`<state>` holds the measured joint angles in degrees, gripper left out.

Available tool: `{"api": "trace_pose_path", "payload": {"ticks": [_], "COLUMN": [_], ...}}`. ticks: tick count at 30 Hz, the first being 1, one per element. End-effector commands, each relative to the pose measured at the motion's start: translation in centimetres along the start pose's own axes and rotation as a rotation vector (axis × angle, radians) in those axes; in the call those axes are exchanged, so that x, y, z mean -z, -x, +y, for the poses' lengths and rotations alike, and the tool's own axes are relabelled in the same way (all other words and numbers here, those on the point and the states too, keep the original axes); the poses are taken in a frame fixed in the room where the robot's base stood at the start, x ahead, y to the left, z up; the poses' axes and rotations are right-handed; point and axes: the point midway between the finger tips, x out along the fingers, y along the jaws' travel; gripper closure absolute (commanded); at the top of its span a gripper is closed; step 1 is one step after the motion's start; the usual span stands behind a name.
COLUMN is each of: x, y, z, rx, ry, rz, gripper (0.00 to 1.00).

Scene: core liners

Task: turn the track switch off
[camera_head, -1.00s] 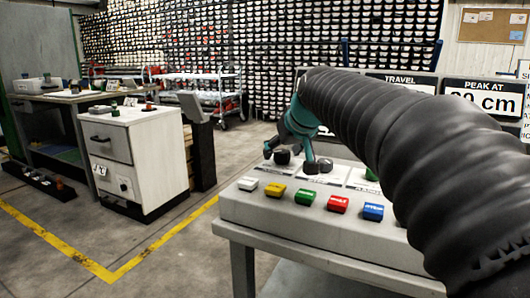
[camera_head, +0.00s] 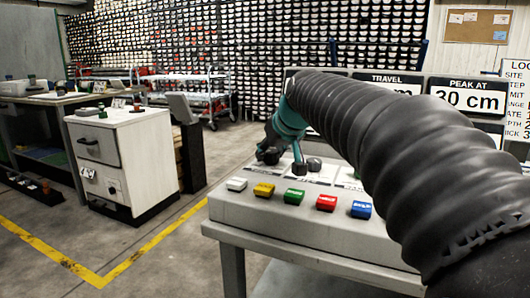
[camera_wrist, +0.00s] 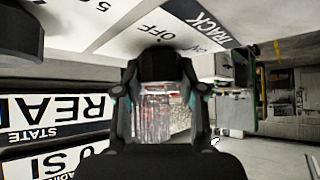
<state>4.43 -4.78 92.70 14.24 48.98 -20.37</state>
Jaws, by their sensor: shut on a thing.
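The track switch is a dark round knob (camera_head: 271,156) on the sloping top of a grey control panel (camera_head: 300,221). In the wrist view the knob (camera_wrist: 158,62) sits between the two fingers, below a label with OFF and TRACK (camera_wrist: 197,33). Another word beside OFF is partly hidden. My teal and black gripper (camera_head: 282,160) comes down over the knob, one finger on each side, shut on it. I cannot tell which mark the knob points to.
Another dark knob (camera_head: 314,163) stands just right of my gripper. Several coloured buttons, such as the green one (camera_head: 294,196), line the panel's front. Signs stand behind it. A white cabinet (camera_head: 124,158) is at left, with open floor between.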

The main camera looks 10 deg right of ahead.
Motion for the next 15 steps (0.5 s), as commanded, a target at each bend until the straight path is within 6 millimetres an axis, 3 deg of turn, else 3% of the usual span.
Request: {"api": "trace_pose_path", "payload": {"ticks": [15], "x": [-0.03], "y": [-0.12], "z": [0.20], "rx": [0.259], "ry": [0.255], "rz": [0.001], "gripper": [0.95]}}
